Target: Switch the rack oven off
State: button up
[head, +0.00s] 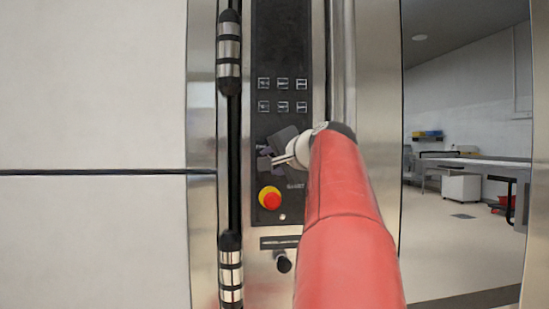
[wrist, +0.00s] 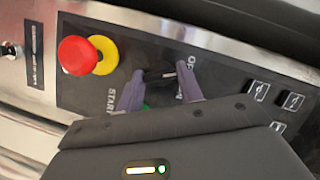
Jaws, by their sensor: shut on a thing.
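The rack oven's dark control panel (head: 281,40) is upright in the middle of the head view and runs diagonally across the wrist view (wrist: 226,67). My gripper (head: 266,158) is at the lower part of this panel, above the red emergency button. In the wrist view, my gripper's two purple-grey fingers (wrist: 160,84) are on either side of a small black rotary switch (wrist: 157,75) and shut on it. Lettering that looks like "OFF" is beside one finger and "START" beside the other. A green part (wrist: 146,106) shows partly between the fingers. The switch is hidden in the head view.
A red emergency button (head: 270,198) on a yellow collar is just below my gripper; it also shows in the wrist view (wrist: 77,55). Several small square buttons (head: 282,95) are above. A vertical black handle bar (head: 234,160) is left of the panel. Open room lies right.

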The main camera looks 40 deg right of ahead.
jog(key=shift+n+g, duration=0.3)
dwell(0.4)
jog(key=o, duration=1)
jog(key=v, duration=0.7)
jog(key=shift+s+a+b, duration=0.15)
jog(key=shift+s+b, duration=0.15)
jog(key=shift+s, duration=0.1)
